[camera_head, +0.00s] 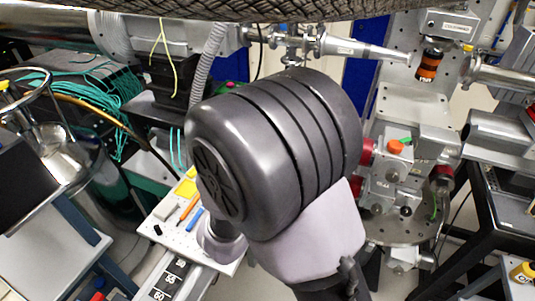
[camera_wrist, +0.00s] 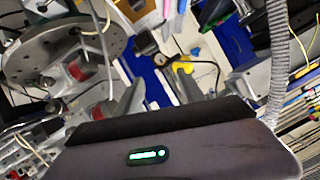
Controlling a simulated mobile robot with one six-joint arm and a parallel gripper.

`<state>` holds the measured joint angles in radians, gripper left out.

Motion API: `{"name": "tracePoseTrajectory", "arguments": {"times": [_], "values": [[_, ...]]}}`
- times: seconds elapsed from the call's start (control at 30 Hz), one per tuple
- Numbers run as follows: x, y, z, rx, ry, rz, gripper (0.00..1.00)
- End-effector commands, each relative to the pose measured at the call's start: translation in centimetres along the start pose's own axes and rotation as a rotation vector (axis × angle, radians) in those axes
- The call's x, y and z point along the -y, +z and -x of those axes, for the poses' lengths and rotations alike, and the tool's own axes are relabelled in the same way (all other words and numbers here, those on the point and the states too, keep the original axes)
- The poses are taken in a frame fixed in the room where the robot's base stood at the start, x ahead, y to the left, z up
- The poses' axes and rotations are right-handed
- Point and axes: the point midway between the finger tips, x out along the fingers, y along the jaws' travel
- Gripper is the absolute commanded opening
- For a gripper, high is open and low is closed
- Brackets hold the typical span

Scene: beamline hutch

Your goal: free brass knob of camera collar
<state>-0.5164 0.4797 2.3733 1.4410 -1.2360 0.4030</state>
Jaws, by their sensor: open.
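I cannot make out a brass knob or a camera collar for certain in either view. My arm's large dark grey joint fills the middle of the head view and hides much behind it. In the wrist view, my gripper (camera_wrist: 165,115) shows as a dark grey body with a black upper edge and a small green light. It is open; nothing is seen held in it.
A steel beam pipe (camera_head: 365,50) runs across the back, with an orange and black cylinder (camera_head: 429,66) near it. An orange knob (camera_head: 396,146) tops a metal block above a round plate (camera_head: 405,229). Teal cables (camera_head: 90,90) hang at left. Pens and a notepad lie on a white tray (camera_head: 165,238).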

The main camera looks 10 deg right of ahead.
Motion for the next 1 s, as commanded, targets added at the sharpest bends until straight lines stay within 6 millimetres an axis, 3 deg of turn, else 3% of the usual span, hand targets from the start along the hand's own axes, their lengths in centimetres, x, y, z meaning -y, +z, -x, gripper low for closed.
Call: {"name": "tracePoseTrajectory", "arguments": {"times": [0.2, 0.4, 0.6, 0.83, 1.0], "values": [[-0.2, 0.2, -6.3, -0.002, 0.003, -0.003, 0.46], [-0.1, 0.2, -10.5, 0.0, 0.001, 0.0, 0.46], [0.0, 0.0, -12.2, 0.0, -0.001, 0.0, 0.46], [0.0, -0.1, -12.2, 0.001, -0.001, 0.0, 0.46], [0.0, -0.1, -12.2, 0.001, -0.001, 0.0, 0.15]]}}
